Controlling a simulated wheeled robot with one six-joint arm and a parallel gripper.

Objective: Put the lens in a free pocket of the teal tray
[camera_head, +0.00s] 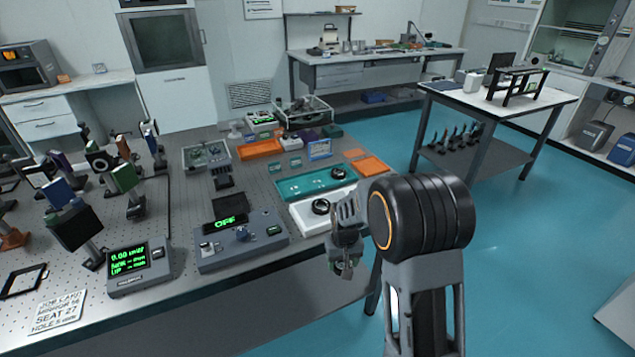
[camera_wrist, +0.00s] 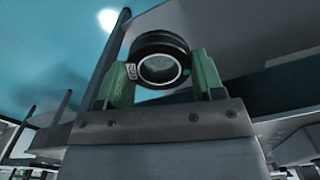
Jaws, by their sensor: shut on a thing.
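My gripper (camera_head: 344,264) hangs beside the optical table's right front edge, partly hidden behind my arm. In the wrist view its two green fingers (camera_wrist: 163,82) are shut on the lens (camera_wrist: 160,66), a round glass in a black ring mount. The teal tray (camera_head: 294,187) lies on the table, beyond and left of my gripper. A black round part (camera_head: 338,173) sits at the tray's right end; the tray's left and middle look empty. The pocket walls are too small to make out.
A white tray (camera_head: 303,216) with dark round parts lies in front of the teal tray. A grey box reading OFF (camera_head: 240,240) stands to its left. Mounted optics crowd the table's left. Open floor lies right.

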